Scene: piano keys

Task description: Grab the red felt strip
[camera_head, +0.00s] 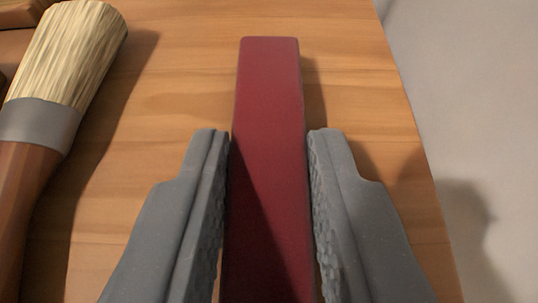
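The red felt strip (268,110) is a long dark red bar lying on the wooden surface. It runs from the bottom edge of the view up to a squared far end near the top middle. My gripper (268,136) has its two grey fingers apart, one on each side of the strip. The fingertips are very close to the strip's sides, with its far part reaching beyond them. Thin slivers of wood show between fingers and strip near the bottom, so the gripper looks open around it. Firm contact cannot be seen. The strip's near end is out of view.
A brush (45,120) with pale bristles, a grey metal band and a brown handle lies at the left. The wooden surface (360,90) ends at a slanted edge on the right, with a pale grey area beyond. Part of another brown object (20,12) shows at top left.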

